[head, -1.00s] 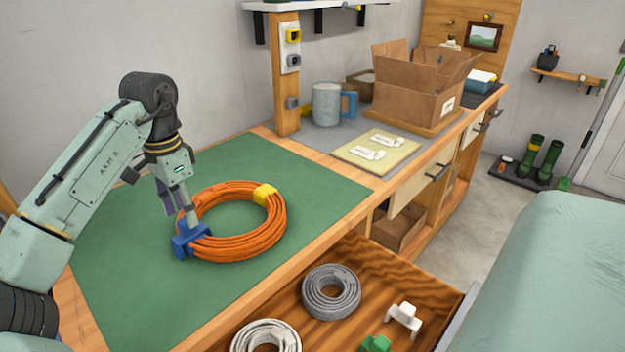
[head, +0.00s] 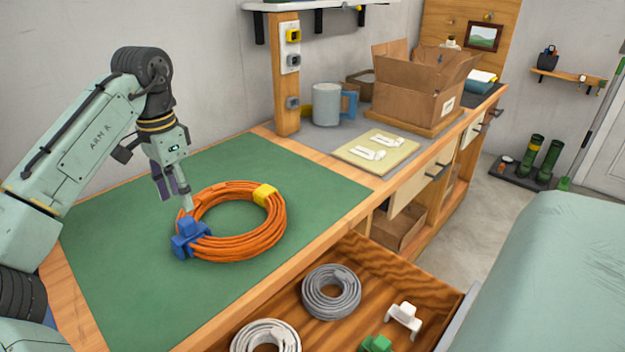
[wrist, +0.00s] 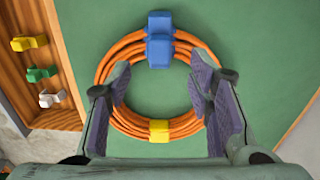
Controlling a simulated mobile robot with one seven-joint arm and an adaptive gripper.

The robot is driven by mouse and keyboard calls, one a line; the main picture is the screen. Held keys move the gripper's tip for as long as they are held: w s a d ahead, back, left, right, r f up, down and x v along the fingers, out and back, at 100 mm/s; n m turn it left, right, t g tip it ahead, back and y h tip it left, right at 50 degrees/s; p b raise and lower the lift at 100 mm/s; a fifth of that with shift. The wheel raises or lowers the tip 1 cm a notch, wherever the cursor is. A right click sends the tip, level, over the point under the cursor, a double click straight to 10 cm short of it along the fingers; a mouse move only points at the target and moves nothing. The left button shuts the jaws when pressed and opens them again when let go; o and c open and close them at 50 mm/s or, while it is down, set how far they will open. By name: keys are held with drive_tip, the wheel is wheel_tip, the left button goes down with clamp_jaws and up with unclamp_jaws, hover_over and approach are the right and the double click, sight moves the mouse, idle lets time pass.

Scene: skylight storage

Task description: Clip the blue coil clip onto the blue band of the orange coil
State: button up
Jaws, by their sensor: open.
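The orange coil (head: 262,241) lies flat on the green mat, with a yellow band (head: 265,194) on its far right side. It also shows in the wrist view (wrist: 106,69). The blue coil clip (head: 188,239) sits on the coil's near left side, at the top of the ring in the wrist view (wrist: 159,50). The clip covers that part of the coil, and I cannot tell it apart from the blue band there. My gripper (head: 176,200) is open and empty, above and apart from the clip; its fingers are spread wide in the wrist view (wrist: 158,92).
An open drawer (head: 400,283) in front holds a grey coil (head: 331,291), a white coil (head: 266,338), a green clip (head: 376,344) and a white clip (head: 404,318). The mat (head: 110,265) is otherwise clear.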

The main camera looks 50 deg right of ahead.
drive_tip(key=shift+r, duration=0.35)
wheel_tip(320, 180, up, 12)
idle(0.7)
